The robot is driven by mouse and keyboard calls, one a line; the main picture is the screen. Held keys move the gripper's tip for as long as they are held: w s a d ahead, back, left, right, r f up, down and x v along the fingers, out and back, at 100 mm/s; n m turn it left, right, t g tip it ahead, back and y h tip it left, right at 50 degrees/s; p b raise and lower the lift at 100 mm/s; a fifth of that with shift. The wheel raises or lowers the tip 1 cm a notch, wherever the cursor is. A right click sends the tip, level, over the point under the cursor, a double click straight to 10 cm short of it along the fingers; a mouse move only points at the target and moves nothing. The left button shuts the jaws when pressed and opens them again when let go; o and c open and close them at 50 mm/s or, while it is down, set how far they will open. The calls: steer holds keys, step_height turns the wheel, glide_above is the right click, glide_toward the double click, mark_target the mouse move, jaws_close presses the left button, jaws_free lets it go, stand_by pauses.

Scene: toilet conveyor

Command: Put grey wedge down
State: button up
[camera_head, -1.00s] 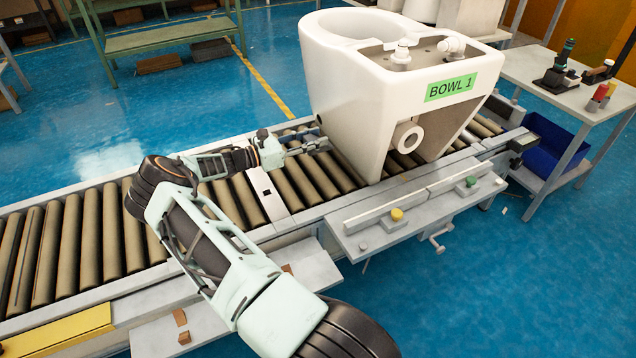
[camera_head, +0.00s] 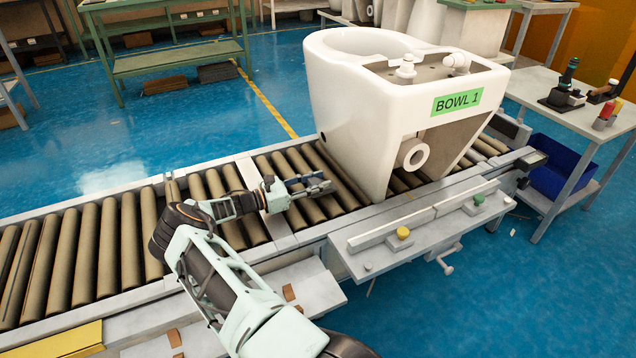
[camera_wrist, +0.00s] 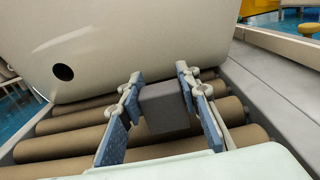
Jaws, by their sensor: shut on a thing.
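The grey wedge (camera_wrist: 165,108) is a dark grey block between the two blue-padded fingers of my gripper (camera_wrist: 162,100) in the wrist view. My gripper is shut on it, just above the conveyor rollers and in front of the toilet bowl's lower side. In the head view my gripper (camera_head: 318,187) is over the rollers, left of the bowl. The wedge is too small and hidden to make out there. From these views I cannot tell whether the wedge touches the rollers. The white toilet bowl (camera_head: 345,110), labelled BOWL 1, stands upright on the conveyor.
The roller conveyor (camera_head: 120,235) runs left to right, with bare rollers left of my gripper. A front rail ledge (camera_head: 385,250) carries yellow and green buttons. A side table (camera_head: 545,85) with tools and a blue bin (camera_head: 555,165) stand at the right.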

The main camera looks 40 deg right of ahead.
steer(key=shift+f+b, duration=0.35)
steer(key=shift+b, duration=0.1)
steer(key=shift+f+b, duration=0.2)
steer(key=shift+b, duration=0.1)
steer(key=o, duration=1.3)
steer(key=shift+f, duration=0.1)
steer(key=shift+c, duration=0.2)
steer(key=shift+r+p, duration=0.3)
steer(key=shift+p, duration=0.2)
steer(key=v, duration=0.4)
steer(key=p+v, duration=0.1)
steer(key=v, duration=0.3)
steer(key=p+v, duration=0.1)
steer(key=v, duration=0.3)
steer(key=shift+r, duration=0.4)
